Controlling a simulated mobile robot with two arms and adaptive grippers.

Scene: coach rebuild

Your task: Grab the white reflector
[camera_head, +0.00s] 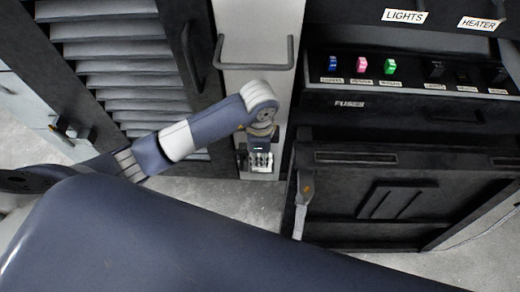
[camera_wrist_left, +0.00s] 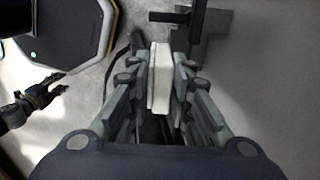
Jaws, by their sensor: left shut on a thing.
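The white reflector (camera_wrist_left: 160,78) is a narrow white block in the left wrist view, between the fingers of my left gripper (camera_wrist_left: 160,90). The gripper is shut on it, with fingers on both sides. In the head view my left gripper (camera_head: 260,162) points down in front of the light grey post, low beside the black cabinet. The reflector is hard to make out there. A dark gripper-like shape, apparently my right gripper (camera_wrist_left: 42,94), shows at the left of the left wrist view. Its jaws are too small and dark to read.
A black cabinet (camera_head: 362,195) with a fuse shelf (camera_head: 420,105) stands to the right. A grey slatted panel (camera_head: 120,60) is at the left. A grey bar handle (camera_head: 255,66) sticks out from the post above the gripper. Grey floor (camera_head: 215,190) shows below.

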